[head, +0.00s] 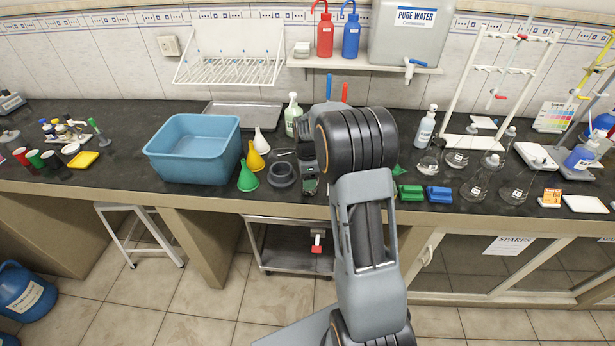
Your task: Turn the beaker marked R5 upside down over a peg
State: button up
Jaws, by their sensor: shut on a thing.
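My gripper (310,178) hangs low over the front part of the dark bench, in the middle of the head view. It is shut on a small, dark-looking glass vessel (311,187), mostly hidden by the gripper. No R5 mark can be read on it, and its tilt cannot be told. A white draining rack (231,55) with rows of pegs is fixed to the tiled wall, up and to the left of my gripper. The pegs look empty.
A blue basin (193,150), coloured funnels (248,181) and a dark ring (281,175) stand left of my gripper. A metal tray (242,113) lies below the rack. Green (411,193) and blue (439,195) blocks and several glass flasks (474,187) stand to the right. A shelf (350,64) holds bottles.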

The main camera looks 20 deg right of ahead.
jog(key=shift+f, duration=0.15)
jog(key=o, duration=0.9)
notch_tip(320, 180, up, 12)
jog(key=s+a+r+n+t, duration=0.1)
jog(key=s+a+r+n, duration=0.15)
jog(key=s+n, duration=0.25)
jog(key=s+a+r+n+t, duration=0.1)
jog(key=s+a+n, duration=0.3)
jog(key=s, duration=0.1)
jog(key=shift+s+a+f+n+t, duration=0.3)
jog(key=shift+s+a+f+n, duration=0.3)
jog(key=shift+s+n, duration=1.45)
jog(key=shift+s+a+f+n+t, duration=0.3)
jog(key=shift+s+a+f+n, duration=0.25)
jog(key=shift+s+n, duration=1.45)
jog(key=shift+s+a+f+n+t, duration=0.4)
jog(key=shift+s+a+n, duration=0.35)
jog(key=shift+s+n, duration=1.3)
